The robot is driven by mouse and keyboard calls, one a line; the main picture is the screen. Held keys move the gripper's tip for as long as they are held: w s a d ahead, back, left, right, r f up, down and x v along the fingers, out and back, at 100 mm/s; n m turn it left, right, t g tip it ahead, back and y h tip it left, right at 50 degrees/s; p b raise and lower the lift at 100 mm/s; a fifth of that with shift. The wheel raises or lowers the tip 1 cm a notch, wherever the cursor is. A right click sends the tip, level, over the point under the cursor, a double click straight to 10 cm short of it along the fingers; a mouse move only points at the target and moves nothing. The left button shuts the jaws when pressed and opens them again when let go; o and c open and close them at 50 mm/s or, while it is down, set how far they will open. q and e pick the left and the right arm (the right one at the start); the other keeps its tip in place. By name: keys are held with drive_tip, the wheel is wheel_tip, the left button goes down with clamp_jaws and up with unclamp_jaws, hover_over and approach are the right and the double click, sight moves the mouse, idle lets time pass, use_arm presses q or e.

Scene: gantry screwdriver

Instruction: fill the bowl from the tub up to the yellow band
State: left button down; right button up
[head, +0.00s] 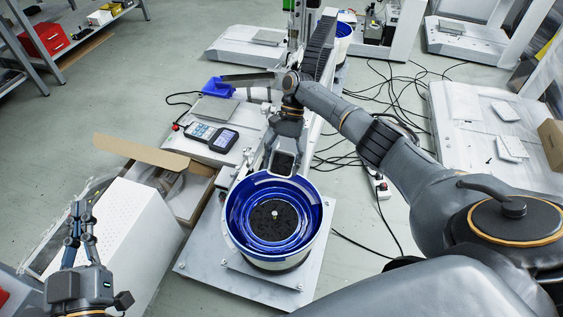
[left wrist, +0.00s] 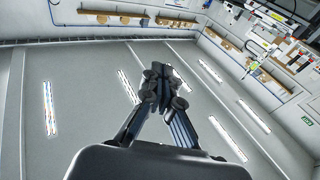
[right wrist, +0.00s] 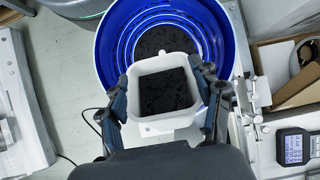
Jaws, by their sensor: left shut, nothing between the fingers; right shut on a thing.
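The bowl (head: 236,238) is a blue round feeder with stepped inner walls, and dark small parts cover the middle of its floor. The tub (head: 283,165) is a small pale square container. My right gripper (head: 285,150) is shut on it at the bowl's far rim. In the right wrist view, the tub (right wrist: 163,126) sits between both fingers, holds dark small parts, and overlaps the bowl (right wrist: 108,45). I cannot make out a yellow band. My left gripper (head: 82,212) is shut and empty, fingers up, left of the bowl; it also shows in the left wrist view (left wrist: 160,80).
A white perforated box (head: 125,225) and an open cardboard box (head: 185,195) stand left of the bowl. Cables (head: 395,95) run over the floor at right.

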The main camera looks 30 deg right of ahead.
use_arm(q)
drive_tip(key=shift+a+f+g+y+p, duration=0.2)
drive_tip(key=shift+f+g+y+p, duration=0.15)
drive_tip(key=shift+f+g, duration=0.85)
idle(0.7)
drive_tip(key=shift+s+a+f+g+y+p, duration=0.15)
drive_tip(key=shift+f+g, duration=0.15)
drive_tip(key=shift+f, duration=0.6)
drive_tip(key=shift+s+a+f+g+y+p, duration=0.15)
drive_tip(key=shift+f+g, duration=0.15)
drive_tip(key=shift+f, duration=0.55)
drive_tip(key=shift+s+a+f+g+y+p, duration=0.2)
drive_tip(key=shift+f+g, duration=0.2)
drive_tip(key=shift+f, duration=0.2)
drive_tip(key=shift+s+a+f+g+y+p, duration=0.15)
drive_tip(key=shift+f+g, duration=0.25)
drive_tip(key=shift+f, duration=0.2)
idle(0.8)
drive_tip(key=shift+s+a+f+g+p, duration=0.2)
drive_tip(key=shift+s+f+g, duration=0.25)
drive_tip(key=shift+f, duration=0.25)
drive_tip(key=shift+s+a+f+g+p, duration=0.15)
drive_tip(key=shift+s+f+g, duration=0.3)
drive_tip(key=shift+f, duration=0.25)
idle(0.9)
